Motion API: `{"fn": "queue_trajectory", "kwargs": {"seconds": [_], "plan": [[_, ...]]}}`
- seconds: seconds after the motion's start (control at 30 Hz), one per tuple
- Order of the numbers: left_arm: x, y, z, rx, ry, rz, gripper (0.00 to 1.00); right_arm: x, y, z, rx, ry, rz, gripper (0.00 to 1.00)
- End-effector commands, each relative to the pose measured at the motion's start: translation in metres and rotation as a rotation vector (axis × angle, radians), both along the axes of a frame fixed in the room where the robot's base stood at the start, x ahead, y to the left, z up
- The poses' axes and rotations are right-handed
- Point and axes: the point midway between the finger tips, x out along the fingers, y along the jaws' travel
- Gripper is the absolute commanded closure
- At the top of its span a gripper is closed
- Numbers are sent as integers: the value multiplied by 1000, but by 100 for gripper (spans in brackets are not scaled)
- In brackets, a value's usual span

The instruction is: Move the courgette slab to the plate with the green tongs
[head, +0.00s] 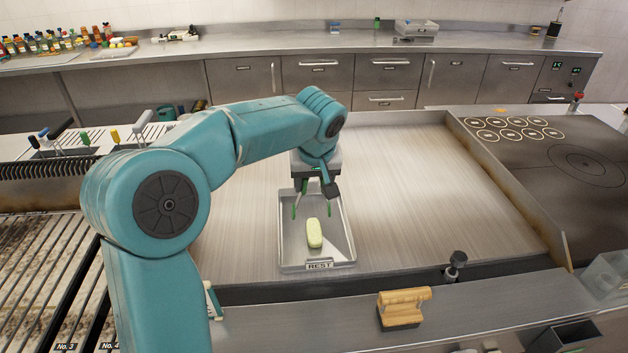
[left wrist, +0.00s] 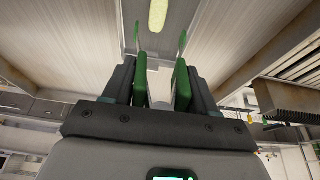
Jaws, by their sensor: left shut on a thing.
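The courgette slab (head: 314,234) is a pale yellow-green, rounded piece. It lies in a shallow metal tray marked REST (head: 344,255), and also shows at the top of the left wrist view (left wrist: 158,15). My left gripper (head: 316,186) is over the back of the tray, shut on the green tongs (left wrist: 140,80). The tongs' two tips point down, spread apart, with nothing between them that I can make out. The slab appears just in front of them; whether they touch it is unclear. I cannot make out a separate plate. My right gripper is not in view.
The tray stands on a wide, mostly bare steel griddle (head: 430,190). A slatted grill (head: 35,260) lies at left, a dark hob (head: 585,165) at right. A wooden-looking block (head: 402,308) stands on the front ledge. Bottles line the back counter at left.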

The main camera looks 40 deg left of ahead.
Motion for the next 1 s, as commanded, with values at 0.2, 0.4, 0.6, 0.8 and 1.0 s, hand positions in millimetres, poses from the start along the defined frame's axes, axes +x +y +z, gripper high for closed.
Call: {"fn": "queue_trajectory", "kwargs": {"seconds": [0.2,0.4,0.6,0.8,1.0], "plan": [[0,0,-11,0,0,0,51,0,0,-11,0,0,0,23],[0,0,-22,0,0,0,51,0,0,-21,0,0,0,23],[0,0,-33,0,0,0,51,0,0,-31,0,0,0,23],[0,0,-44,0,0,0,51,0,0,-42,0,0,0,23],[0,0,-56,0,0,0,51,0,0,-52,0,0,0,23]]}}
